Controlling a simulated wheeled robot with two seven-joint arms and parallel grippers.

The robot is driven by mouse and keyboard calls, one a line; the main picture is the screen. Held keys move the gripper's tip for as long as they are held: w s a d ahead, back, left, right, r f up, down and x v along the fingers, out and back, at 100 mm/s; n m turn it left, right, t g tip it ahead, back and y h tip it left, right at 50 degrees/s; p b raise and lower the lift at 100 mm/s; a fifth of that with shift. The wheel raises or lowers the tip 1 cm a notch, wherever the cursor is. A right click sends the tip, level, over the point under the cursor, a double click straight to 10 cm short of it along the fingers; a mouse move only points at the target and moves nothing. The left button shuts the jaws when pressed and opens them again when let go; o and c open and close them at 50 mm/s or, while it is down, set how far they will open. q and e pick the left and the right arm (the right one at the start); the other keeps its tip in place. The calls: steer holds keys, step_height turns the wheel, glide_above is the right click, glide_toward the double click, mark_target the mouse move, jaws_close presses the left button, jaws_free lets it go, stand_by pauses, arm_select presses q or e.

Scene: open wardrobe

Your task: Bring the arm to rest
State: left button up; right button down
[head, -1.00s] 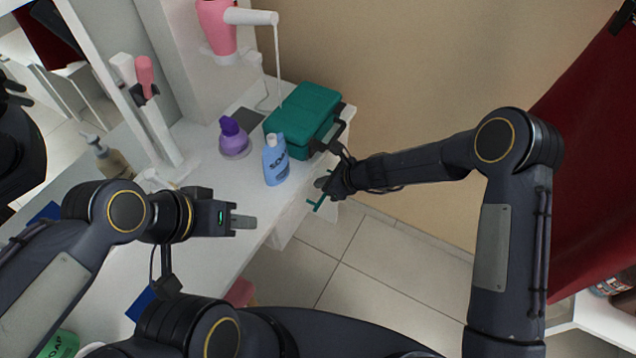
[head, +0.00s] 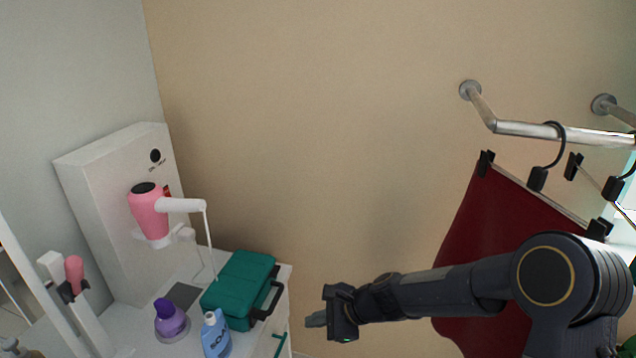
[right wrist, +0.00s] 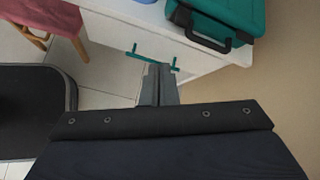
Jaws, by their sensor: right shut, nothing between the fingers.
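My right arm comes in from the right in the head view. My right gripper (head: 316,320) is shut and empty, in the air to the right of the white counter, in front of the beige wall. In the right wrist view its closed fingers (right wrist: 158,84) point toward the counter's front, with a teal drawer handle (right wrist: 150,57) just beyond their tips. I cannot tell from this view whether they touch it. My left gripper is not in the head view now.
A pink hair dryer (head: 150,215) hangs on a white stand. A dark red garment (head: 490,235) hangs from a metal rail (head: 560,130) at right.

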steer(key=s+d+r+n+t+h, duration=0.1)
steer(key=s+d+r+n, duration=0.7)
steer(key=s+d+r, duration=0.4)
steer(key=s+d+n+h, duration=0.2)
steer(key=s+d+n, duration=0.1)
steer(key=s, duration=0.4)
steer(key=s+d+n+t+h, duration=0.1)
steer(key=s+d+n+h, duration=0.1)
steer(key=s+d, duration=0.4)
steer(key=shift+s+d+n, duration=0.2)
steer(key=shift+s+n, duration=0.5)
steer(key=shift+s, duration=0.4)
steer(key=shift+f, duration=0.1)
